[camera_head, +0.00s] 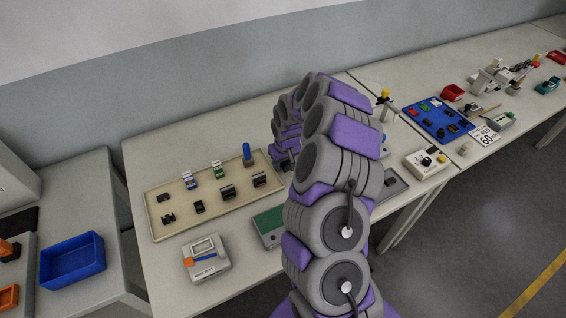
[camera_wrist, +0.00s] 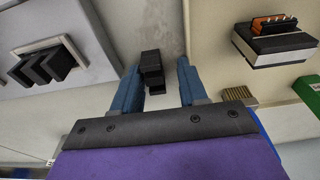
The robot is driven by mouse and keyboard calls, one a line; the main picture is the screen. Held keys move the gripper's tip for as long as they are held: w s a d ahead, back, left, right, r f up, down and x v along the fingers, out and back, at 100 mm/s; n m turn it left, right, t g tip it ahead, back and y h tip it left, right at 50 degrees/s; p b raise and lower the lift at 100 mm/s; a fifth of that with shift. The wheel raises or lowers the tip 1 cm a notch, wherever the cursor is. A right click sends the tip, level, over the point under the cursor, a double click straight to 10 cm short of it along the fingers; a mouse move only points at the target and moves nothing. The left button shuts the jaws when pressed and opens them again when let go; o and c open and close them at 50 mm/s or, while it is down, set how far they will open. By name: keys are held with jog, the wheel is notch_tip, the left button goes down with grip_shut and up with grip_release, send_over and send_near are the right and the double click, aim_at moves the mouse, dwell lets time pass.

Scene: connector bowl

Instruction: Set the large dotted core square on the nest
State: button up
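My gripper (camera_wrist: 158,75) shows in the wrist view as two blue fingers standing apart. A small dark stepped block (camera_wrist: 152,70) shows between them, close to the left finger, with a gap to the right finger. I cannot tell whether it is the dotted core; no dots are clear. In the head view my arm hides the gripper. Several dark blocks, among them one at the right (camera_head: 259,180) and one in the middle (camera_head: 228,191), stand on the beige tray (camera_head: 160,232). I cannot tell for sure which thing is the nest.
In the wrist view, a dark ribbed part on a pale base (camera_wrist: 48,62) lies left, and a black-and-white block with an orange top (camera_wrist: 272,40) lies right. In the head view, a grey device (camera_head: 205,270) stands before the tray and a blue bin (camera_head: 72,262) at left.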

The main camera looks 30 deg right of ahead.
jog(key=shift+d, duration=0.4)
